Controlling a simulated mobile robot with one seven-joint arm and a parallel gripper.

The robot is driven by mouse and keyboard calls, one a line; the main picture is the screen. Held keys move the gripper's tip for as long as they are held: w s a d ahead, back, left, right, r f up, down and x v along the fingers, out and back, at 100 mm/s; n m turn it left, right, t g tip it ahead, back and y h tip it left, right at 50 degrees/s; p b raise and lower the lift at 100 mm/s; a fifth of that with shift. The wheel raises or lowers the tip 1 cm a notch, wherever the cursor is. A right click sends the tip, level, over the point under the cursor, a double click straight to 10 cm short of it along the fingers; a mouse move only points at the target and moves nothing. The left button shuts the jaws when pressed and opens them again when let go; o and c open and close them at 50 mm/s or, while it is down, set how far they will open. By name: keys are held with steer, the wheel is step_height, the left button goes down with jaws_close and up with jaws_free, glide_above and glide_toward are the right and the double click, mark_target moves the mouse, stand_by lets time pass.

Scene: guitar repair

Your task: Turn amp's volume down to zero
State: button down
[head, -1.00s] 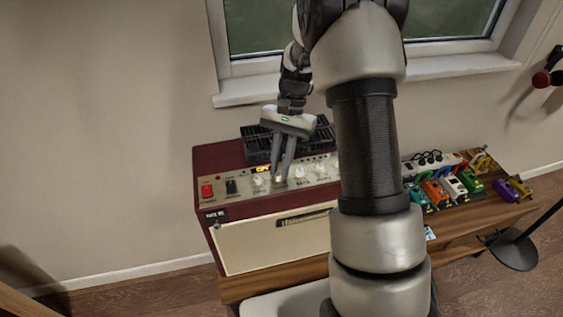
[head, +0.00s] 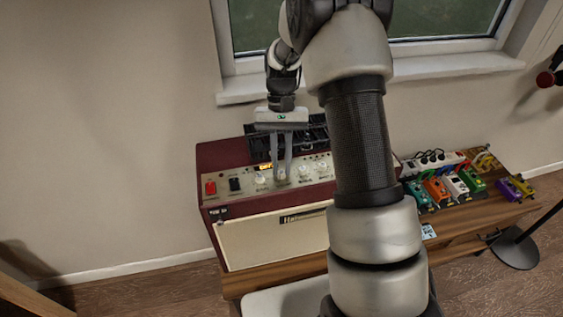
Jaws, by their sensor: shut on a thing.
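The dark red amp (head: 222,156) with a cream front stands on the wooden bench, left of my arm. Its light control panel (head: 221,189) carries a red switch (head: 210,188), a black switch (head: 235,184), a small orange light and a row of pale knobs. My gripper (head: 281,175) points down at the panel, its two fingers close together around one knob, which they largely hide. One knob (head: 260,178) shows left of the fingers and another (head: 304,171) to the right. The knob labels are too small to read.
A black rack-like object (head: 315,130) sits behind the panel. Colourful pedals (head: 437,190) and a power strip (head: 433,160) lie on the bench (head: 460,222) to the right. The window sill (head: 460,66) is behind; bare wall is at left.

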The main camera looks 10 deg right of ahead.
steer(key=c, duration=1.7)
jaws_free()
steer(key=shift+o, duration=0.2)
steer(key=v, duration=1.7)
steer(key=shift+r, duration=0.2)
